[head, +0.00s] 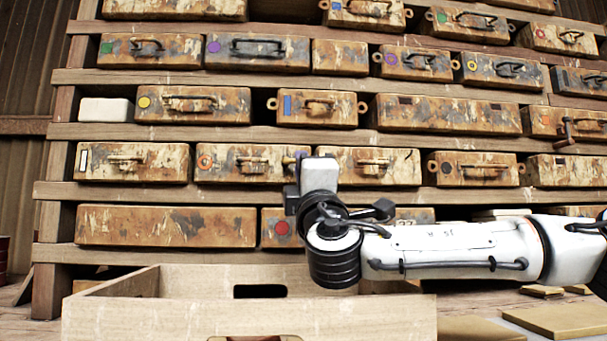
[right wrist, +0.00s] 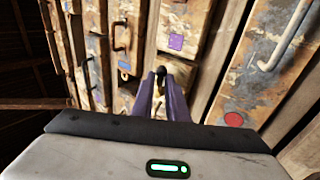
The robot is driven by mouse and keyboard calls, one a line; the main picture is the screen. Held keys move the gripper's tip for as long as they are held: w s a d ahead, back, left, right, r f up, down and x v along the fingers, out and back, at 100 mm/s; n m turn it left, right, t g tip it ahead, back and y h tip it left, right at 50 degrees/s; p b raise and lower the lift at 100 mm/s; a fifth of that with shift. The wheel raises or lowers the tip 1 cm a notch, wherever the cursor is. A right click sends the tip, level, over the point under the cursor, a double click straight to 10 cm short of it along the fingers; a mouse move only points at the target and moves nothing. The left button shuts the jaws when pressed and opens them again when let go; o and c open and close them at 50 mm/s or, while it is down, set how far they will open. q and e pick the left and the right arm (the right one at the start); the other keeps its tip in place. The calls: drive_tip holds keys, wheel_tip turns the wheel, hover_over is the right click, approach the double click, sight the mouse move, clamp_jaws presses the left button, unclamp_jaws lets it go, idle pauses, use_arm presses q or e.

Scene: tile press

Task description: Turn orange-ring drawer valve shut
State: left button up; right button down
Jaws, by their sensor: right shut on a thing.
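The orange-ring drawer (head: 228,174) is a rusty, peeling drawer in the rack, with its orange ring mark (head: 204,163) at its left end and a handle in the middle. My right gripper (head: 296,160) is at the drawer's right end, its wrist covering part of the front. In the right wrist view, its purple fingers (right wrist: 161,82) are shut on a small dark-tipped part, the valve handle (right wrist: 161,71). The fingers and wrist hide most of the valve, so its turn angle cannot be told. My left gripper is not in view.
Worn drawers with coloured marks fill the rack around. A red-dot drawer (head: 277,228) lies just below my wrist. Another drawer at the right carries a crank valve (head: 566,132). An open wooden crate (head: 250,314) stands in front, below my arm.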

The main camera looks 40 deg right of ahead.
idle(0.4)
drive_tip(key=c, duration=1.9)
unclamp_jaws()
drive_tip(key=shift+d, duration=0.1)
drive_tip(key=s+a+p, duration=0.1)
drive_tip(key=s+a, duration=0.5)
drive_tip(key=s, duration=0.5)
drive_tip(key=shift+s+f, duration=0.3)
drive_tip(key=shift+f, duration=0.05)
